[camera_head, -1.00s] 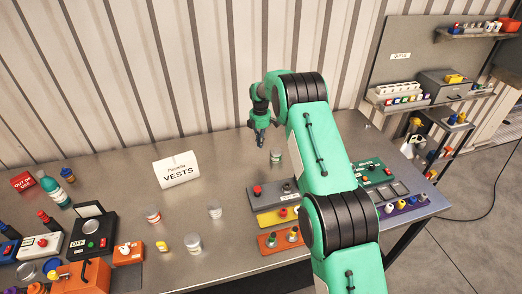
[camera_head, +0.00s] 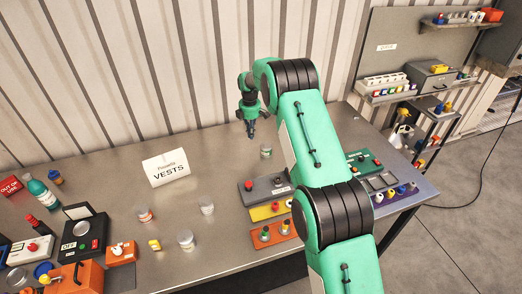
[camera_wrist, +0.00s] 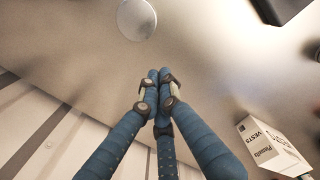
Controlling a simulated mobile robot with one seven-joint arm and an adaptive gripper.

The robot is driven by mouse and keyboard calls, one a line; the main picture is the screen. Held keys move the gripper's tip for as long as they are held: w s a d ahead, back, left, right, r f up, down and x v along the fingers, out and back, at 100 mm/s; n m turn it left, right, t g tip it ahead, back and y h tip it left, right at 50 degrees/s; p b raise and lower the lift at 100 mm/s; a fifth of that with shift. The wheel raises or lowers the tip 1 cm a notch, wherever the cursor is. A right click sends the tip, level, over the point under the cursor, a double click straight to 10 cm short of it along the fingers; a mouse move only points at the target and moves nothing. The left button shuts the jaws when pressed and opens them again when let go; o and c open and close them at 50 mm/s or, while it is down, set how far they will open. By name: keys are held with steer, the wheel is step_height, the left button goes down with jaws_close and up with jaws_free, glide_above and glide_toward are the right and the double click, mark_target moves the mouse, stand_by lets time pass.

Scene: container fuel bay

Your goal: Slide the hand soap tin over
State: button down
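Several small pale tins stand on the metal table; their labels are too small to read, so I cannot tell which holds hand soap. One tin (camera_head: 266,151) stands alone near my gripper (camera_head: 251,136), which hangs just behind and left of it, fingers pointing down. In the wrist view a round pale lid (camera_wrist: 137,18) shows beyond the fingertips, apart from them. The fingers of my gripper (camera_wrist: 155,92) are drawn together at the tips, with nothing seen between them. Other tins are a red-banded one (camera_head: 145,215), a pale one (camera_head: 207,205) and another (camera_head: 186,240).
A white VESTS sign (camera_head: 166,168) stands left of my gripper; it also shows in the wrist view (camera_wrist: 268,145). Grey, yellow and orange control panels (camera_head: 268,189) lie in front of the near tin. The corrugated wall (camera_head: 180,70) is close behind. Bare tabletop lies between sign and tin.

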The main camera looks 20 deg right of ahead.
steer(key=s+m, duration=0.1)
steer(key=m, duration=0.1)
steer(key=m+t+h+p, duration=0.1)
steer(key=m+t+p, duration=0.15)
steer(key=m, duration=1.65)
glide_toward(266, 149)
steer(key=s+a+f+b, duration=0.1)
steer(key=s+a+f, duration=0.15)
steer(key=s, duration=0.35)
steer(key=shift+s+a+r+t, duration=0.1)
steer(key=shift+a+r+t, duration=0.2)
steer(key=shift+r, duration=0.15)
steer(key=shift+f, duration=0.1)
steer(key=x, duration=1)
steer(key=shift+d, duration=0.1)
steer(key=shift+w+d+p, duration=0.3)
steer(key=shift+w+d, duration=0.05)
steer(key=shift+w, duration=0.55)
steer(key=shift+w+d, duration=0.35)
steer(key=shift+w, duration=0.5)
